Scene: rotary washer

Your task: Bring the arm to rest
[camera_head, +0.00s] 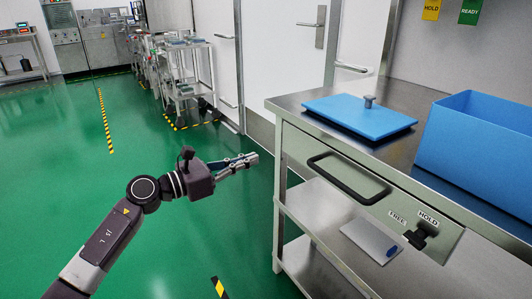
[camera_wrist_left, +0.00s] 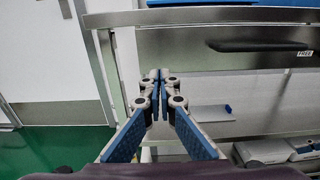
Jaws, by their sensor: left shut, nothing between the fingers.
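My left gripper (camera_head: 246,161) is held out over the green floor, to the left of the steel workbench. Its arm comes in from the lower left. In the left wrist view, the gripper (camera_wrist_left: 160,78) has its fingertips together with nothing between them. It points toward the workbench drawer front, apart from it. My right gripper does not show in either view.
The steel workbench (camera_head: 292,104) has a drawer with a black handle (camera_head: 345,180) and a HOLD/FREE knob (camera_head: 421,236). A blue lid (camera_head: 358,117) and a blue bin (camera_head: 480,140) sit on top. Carts (camera_head: 186,80) stand farther back. The floor (camera_head: 60,150) at left is clear.

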